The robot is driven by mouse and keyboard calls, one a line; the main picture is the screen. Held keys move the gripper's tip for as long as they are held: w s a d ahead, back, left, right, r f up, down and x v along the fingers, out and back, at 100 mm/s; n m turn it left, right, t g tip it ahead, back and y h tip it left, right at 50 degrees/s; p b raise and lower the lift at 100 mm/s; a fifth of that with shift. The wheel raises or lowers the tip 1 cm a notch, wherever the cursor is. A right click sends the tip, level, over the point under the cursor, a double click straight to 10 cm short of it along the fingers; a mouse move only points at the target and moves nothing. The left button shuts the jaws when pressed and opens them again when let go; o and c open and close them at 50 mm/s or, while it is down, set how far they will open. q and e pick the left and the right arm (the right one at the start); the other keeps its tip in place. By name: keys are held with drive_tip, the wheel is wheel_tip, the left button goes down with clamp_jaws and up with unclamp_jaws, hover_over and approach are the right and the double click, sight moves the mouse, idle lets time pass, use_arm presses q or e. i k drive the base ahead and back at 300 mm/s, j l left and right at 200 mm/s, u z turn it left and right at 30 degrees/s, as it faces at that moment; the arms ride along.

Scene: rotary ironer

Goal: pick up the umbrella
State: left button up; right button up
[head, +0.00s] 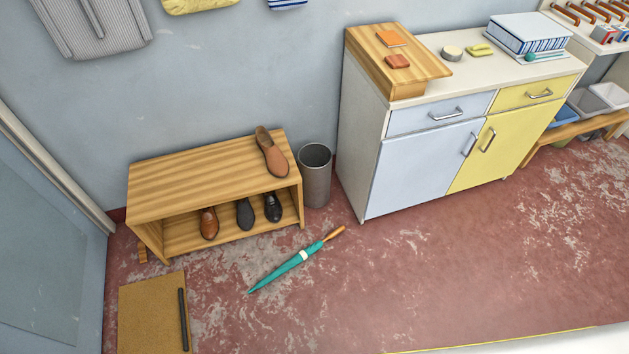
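A closed teal umbrella (290,267) with a pale band and a wooden handle lies on the worn red floor. Its handle points up and right toward the cabinet, and its tip points down and left toward the mat. It lies in front of the wooden shoe bench, apart from it. Neither of my grippers is in the head view.
The shoe bench (200,188) holds several shoes, one on top. A grey bin (316,178) stands between it and the blue and yellow cabinet (420,168). A brown mat (150,315) with a dark bar (183,318) lies lower left. The floor right of the umbrella is clear.

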sight(303, 254)
drive_tip(key=i+l, duration=0.95)
drive_tip(key=l, duration=0.15)
drive_tip(key=i+l+u, duration=0.15)
drive_tip(key=u, duration=1)
